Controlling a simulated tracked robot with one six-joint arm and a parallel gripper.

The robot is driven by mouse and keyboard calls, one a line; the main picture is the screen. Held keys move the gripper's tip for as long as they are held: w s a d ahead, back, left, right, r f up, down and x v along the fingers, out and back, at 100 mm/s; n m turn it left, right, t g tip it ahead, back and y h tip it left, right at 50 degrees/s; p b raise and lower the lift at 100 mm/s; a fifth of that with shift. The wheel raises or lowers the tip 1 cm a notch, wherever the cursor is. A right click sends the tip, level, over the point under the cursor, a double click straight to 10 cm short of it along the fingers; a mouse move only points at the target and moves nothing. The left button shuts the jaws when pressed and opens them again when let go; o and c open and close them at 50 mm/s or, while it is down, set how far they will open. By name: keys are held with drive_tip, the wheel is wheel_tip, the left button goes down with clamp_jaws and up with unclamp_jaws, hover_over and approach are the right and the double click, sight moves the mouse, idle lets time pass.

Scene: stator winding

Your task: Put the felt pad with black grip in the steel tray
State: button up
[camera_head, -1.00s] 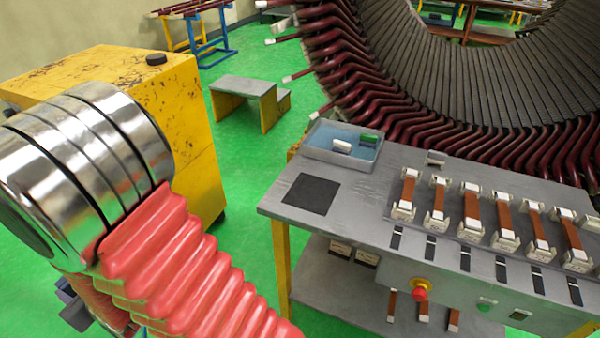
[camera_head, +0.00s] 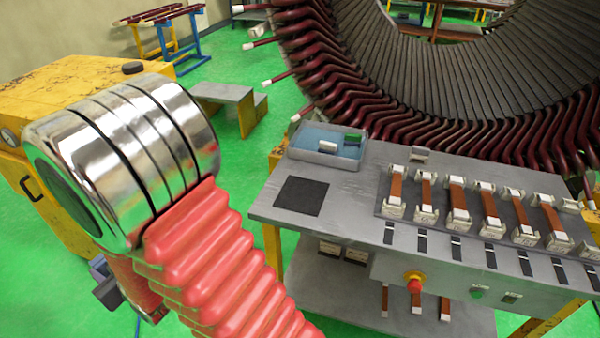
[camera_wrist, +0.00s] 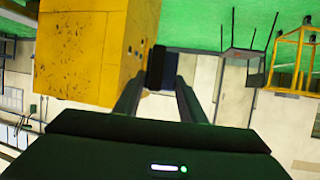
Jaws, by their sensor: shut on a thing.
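My gripper (camera_wrist: 162,84) is shut on a small dark block, black on one side and grey-blue on the other, which looks like the felt pad with black grip (camera_wrist: 155,66). It is held in the air, away from the bench. In the head view my arm hides most of the gripper at the lower left. The steel tray (camera_head: 322,159) stands at the bench's back left corner. It has a blue inside and holds a white block (camera_head: 327,146) and a green-topped block (camera_head: 353,137).
The grey bench (camera_head: 345,205) carries a black square mat (camera_head: 302,196), a row of clamped copper strips and a red button (camera_head: 413,283). The large stator (camera_head: 400,115) rises behind it. A yellow cabinet (camera_head: 70,85) and a grey step (camera_head: 225,95) stand left, with green floor between.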

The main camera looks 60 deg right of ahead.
drive_tip(key=s+d+r+m+g+h, duration=0.2)
drive_tip(key=d+r+m+h, duration=0.15)
drive_tip(key=d, duration=0.85)
drive_tip(key=s+d+r+m+g+h, duration=0.1)
drive_tip(key=s+d+r+m+h, duration=0.2)
drive_tip(key=d, duration=0.9)
drive_tip(key=s+d+r+m+g+h, duration=0.15)
drive_tip(key=d+m+h, duration=0.25)
drive_tip(key=d, duration=0.8)
drive_tip(key=s+d+r+m+g, duration=0.1)
drive_tip(key=s+d+m+g, duration=0.2)
drive_tip(key=s+d, duration=0.4)
drive_tip(key=s+d+r+m+g+h, duration=0.1)
drive_tip(key=s+d+m+g, duration=0.3)
drive_tip(key=s, duration=1.1)
drive_tip(key=s+d+r+m+g+h, duration=0.1)
drive_tip(key=s+d+m+g, duration=0.3)
drive_tip(key=s+d, duration=0.6)
drive_tip(key=shift+s+d+r+g, duration=0.3)
drive_tip(key=shift+s+r+g, duration=0.25)
drive_tip(key=shift+g, duration=0.5)
drive_tip(key=shift+w, duration=0.1)
drive_tip(key=shift+f, duration=3.05)
drive_tip(key=shift+f, duration=0.1)
